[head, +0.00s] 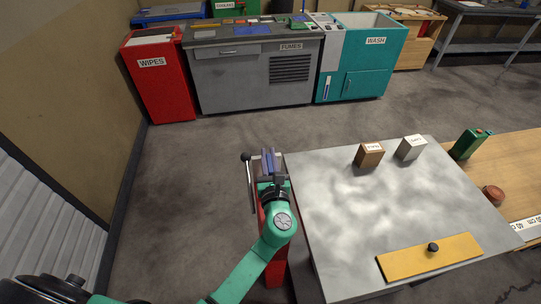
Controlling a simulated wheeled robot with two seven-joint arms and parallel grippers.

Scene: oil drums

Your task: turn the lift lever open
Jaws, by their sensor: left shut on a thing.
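The lift lever is a thin grey rod (251,190) with a black knob (246,157) at its far end. It runs along the left side of a red stand (276,270), close to the table's left edge. My left gripper (267,161) reaches over the top of the stand, just right of the black knob. Its two bluish fingers are close together, shut on part of the lever; the hand and wrist hide the exact grip. My right gripper is not in view.
A grey table (340,215) stands right of the lever, with a brown block (369,154), a white block (411,147) and a yellow plate (432,257) with a black knob. A green can (470,144) is farther right. Open floor (190,200) lies left.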

